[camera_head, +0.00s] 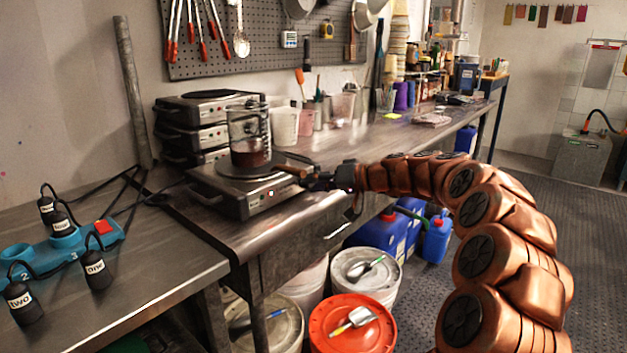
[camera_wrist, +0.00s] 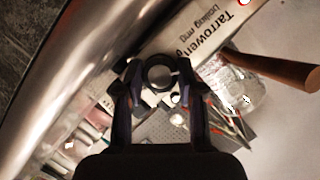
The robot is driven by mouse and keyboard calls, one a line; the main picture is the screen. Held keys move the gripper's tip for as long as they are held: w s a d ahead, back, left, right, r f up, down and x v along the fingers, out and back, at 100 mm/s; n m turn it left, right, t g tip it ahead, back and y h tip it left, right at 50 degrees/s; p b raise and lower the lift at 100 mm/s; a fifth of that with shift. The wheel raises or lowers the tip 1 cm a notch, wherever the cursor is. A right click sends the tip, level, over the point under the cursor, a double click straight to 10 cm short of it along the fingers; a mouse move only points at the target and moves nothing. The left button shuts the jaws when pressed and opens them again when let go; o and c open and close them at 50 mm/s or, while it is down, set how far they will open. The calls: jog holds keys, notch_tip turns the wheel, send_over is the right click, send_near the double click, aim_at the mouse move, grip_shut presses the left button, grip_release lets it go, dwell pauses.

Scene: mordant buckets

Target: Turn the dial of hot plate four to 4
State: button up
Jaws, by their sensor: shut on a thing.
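A steel hot plate (camera_head: 235,197) stands on the bench, with a glass beaker (camera_head: 249,150) of dark red-brown liquid on its round top. A small red light shows on its front panel. My gripper (camera_head: 308,179) is at the panel's right end. In the wrist view the fingers (camera_wrist: 158,78) are shut on a round dark dial (camera_wrist: 160,60) with a pale middle. The pale panel (camera_wrist: 205,48) beside it carries printed words. I cannot read the dial's setting or a plate number. In the head view my gripper hides the dial.
A brown wooden handle (camera_wrist: 275,69) lies close to the gripper. Several stacked hot plates (camera_head: 196,125) stand behind. A blue power strip (camera_head: 68,247) and labelled black plugs (camera_head: 96,268) are at left. Buckets, one with an orange lid (camera_head: 352,335), stand below the bench.

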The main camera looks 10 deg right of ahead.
jog(key=m+y+p, duration=0.1)
jog(key=m, duration=0.1)
jog(key=m+y+p, duration=0.1)
jog(key=m+p, duration=0.1)
jog(key=m, duration=0.1)
jog(key=shift+w+y, duration=0.1)
jog(key=shift+y, duration=0.3)
jog(key=m+y+p, duration=0.1)
jog(key=m, duration=0.1)
jog(key=m+p, duration=0.1)
jog(key=m, duration=0.2)
jog(key=shift+f+t+y, duration=0.15)
jog(key=shift+t+y, duration=0.25)
jog(key=m+t, duration=0.1)
jog(key=m, duration=0.2)
jog(key=m+t+p, duration=0.1)
jog(key=m, duration=0.2)
jog(key=shift+f+y, duration=0.15)
jog(key=shift+y, duration=0.15)
jog(key=m+t, duration=0.1)
jog(key=m, duration=0.2)
jog(key=m+t, duration=0.2)
jog(key=m, duration=0.1)
jog(key=shift+f+h+b, duration=0.1)
jog(key=shift+h+b, duration=0.2)
jog(key=shift+h, duration=0.1)
jog(key=shift+m, duration=0.4)
jog(key=o, duration=1.1)
jog(key=shift+o, duration=0.2)
